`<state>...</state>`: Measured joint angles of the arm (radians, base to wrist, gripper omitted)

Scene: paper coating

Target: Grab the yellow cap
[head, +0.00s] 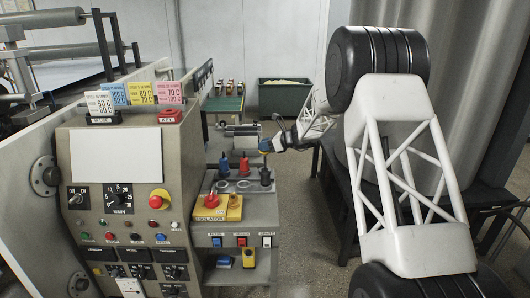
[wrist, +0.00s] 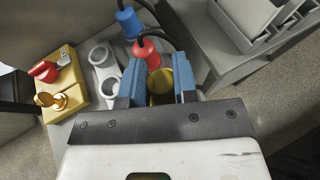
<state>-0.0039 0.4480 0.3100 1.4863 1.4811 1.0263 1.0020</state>
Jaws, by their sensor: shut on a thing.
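The yellow cap (wrist: 160,88) is between the two blue fingers of my gripper (wrist: 158,86) in the wrist view, and my gripper is shut on it. My fingers cover the cap's sides.
A blue plug (head: 224,163) and red plug (head: 244,166) stand near empty grey rings. A yellow box (head: 231,212) with a red knob (head: 211,200) sits in front. The control panel (head: 116,203) is at left. Open floor lies to the right of the ledge.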

